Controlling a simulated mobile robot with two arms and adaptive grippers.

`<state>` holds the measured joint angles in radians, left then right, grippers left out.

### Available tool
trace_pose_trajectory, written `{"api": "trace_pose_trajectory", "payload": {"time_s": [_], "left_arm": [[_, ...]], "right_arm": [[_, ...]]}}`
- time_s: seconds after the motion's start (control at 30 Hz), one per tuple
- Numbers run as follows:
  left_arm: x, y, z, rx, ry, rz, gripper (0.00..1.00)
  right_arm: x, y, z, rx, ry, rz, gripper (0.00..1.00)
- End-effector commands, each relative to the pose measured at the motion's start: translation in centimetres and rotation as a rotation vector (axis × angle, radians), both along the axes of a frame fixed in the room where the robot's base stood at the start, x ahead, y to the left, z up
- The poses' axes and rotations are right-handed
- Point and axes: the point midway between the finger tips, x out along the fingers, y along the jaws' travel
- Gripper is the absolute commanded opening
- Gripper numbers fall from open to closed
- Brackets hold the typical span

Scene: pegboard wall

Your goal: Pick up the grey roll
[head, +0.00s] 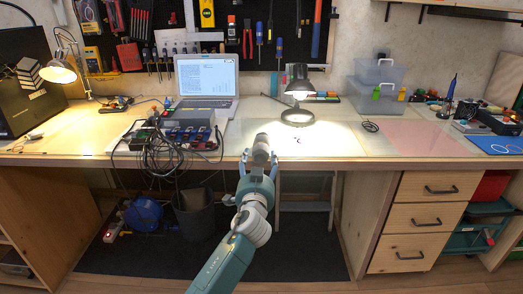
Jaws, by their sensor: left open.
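A grey roll (262,146) is at the front part of the workbench, near its edge, in the middle of the head view. My left gripper (260,158) comes up from below, with one finger on each side of the roll's lower part. The fingers are spread open, and I cannot tell whether they touch the roll. The gripper hides the roll's lower end. My right gripper is not in view.
On the workbench (340,145), a tangle of black cables (155,145) and a laptop (207,82) are on the left. A lit desk lamp (299,85) stands behind the roll. Clear plastic boxes (378,88) stand further right. Bare tabletop lies right of the roll.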

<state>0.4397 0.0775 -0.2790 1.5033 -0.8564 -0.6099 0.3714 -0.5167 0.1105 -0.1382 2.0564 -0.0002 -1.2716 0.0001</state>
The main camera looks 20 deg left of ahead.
Motion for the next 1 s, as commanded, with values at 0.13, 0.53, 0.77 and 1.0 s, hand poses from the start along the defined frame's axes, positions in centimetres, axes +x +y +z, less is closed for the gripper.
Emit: {"api": "trace_pose_trajectory", "payload": {"time_s": [0.13, 0.53, 0.77, 1.0], "left_arm": [[1.12, 0.29, -0.1, 0.0, 0.001, 0.001, 0.62], [1.14, 0.29, -0.1, -0.001, 0.002, 0.0, 0.26], [1.14, 0.29, -0.05, 0.0, 0.001, 0.001, 0.11], [1.14, 0.3, 0.54, 0.0, -0.001, 0.001, 0.06]], "right_arm": [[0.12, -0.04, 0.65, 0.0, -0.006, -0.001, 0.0], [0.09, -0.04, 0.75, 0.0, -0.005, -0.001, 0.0], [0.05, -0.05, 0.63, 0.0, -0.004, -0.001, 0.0], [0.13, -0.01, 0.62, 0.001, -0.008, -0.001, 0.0]]}}
